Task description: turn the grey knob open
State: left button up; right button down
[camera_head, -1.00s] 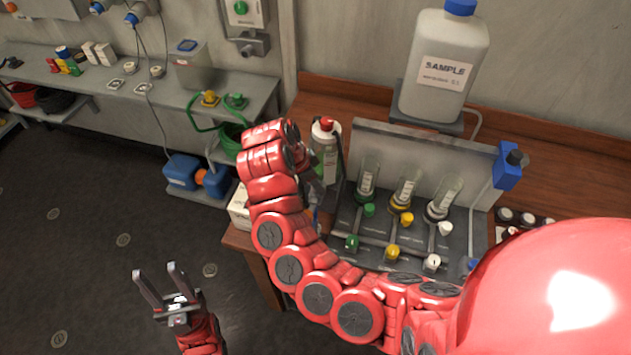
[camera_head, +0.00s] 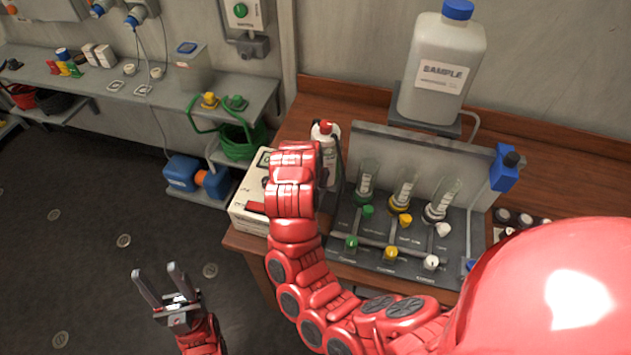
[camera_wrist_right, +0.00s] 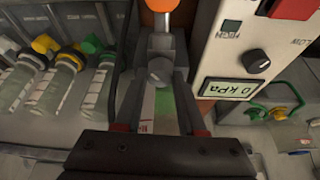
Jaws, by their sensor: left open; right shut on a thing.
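The grey knob (camera_wrist_right: 160,70) shows in the right wrist view as a small round grey piece between my right fingertips. My right gripper (camera_wrist_right: 159,80) is shut on it. In the head view the knob is hidden behind my red right arm. A white and green surface shows between the fingers, below the knob in the right wrist view. An orange part (camera_wrist_right: 161,5) sits just above the knob in that view. My left gripper (camera_head: 162,287) is open and empty at the lower left of the head view, over the floor, away from the table.
A white box (camera_head: 247,208) with a dark dial (camera_wrist_right: 258,62) and a "0 kPa" display (camera_wrist_right: 236,87) stands beside the gripper. The valve panel (camera_head: 372,262) with green, yellow and white knobs lies to the right.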

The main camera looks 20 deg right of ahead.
jog(key=n+y+p, duration=0.1)
jog(key=n, duration=0.1)
jog(key=n+y+p, duration=0.1)
jog(key=n, duration=0.2)
jog(key=shift+s+d+r+t+p, duration=0.1)
jog(key=shift+d+t+p, duration=0.05)
jog(key=shift+t+p, duration=0.25)
jog(key=shift+n+y+p, duration=0.8)
jog(key=shift+n+p, duration=0.15)
jog(key=shift+n, duration=1.45)
jog(key=shift+f, duration=0.2)
jog(key=c, duration=0.5)
grip_release()
jog(key=shift+r, duration=0.1)
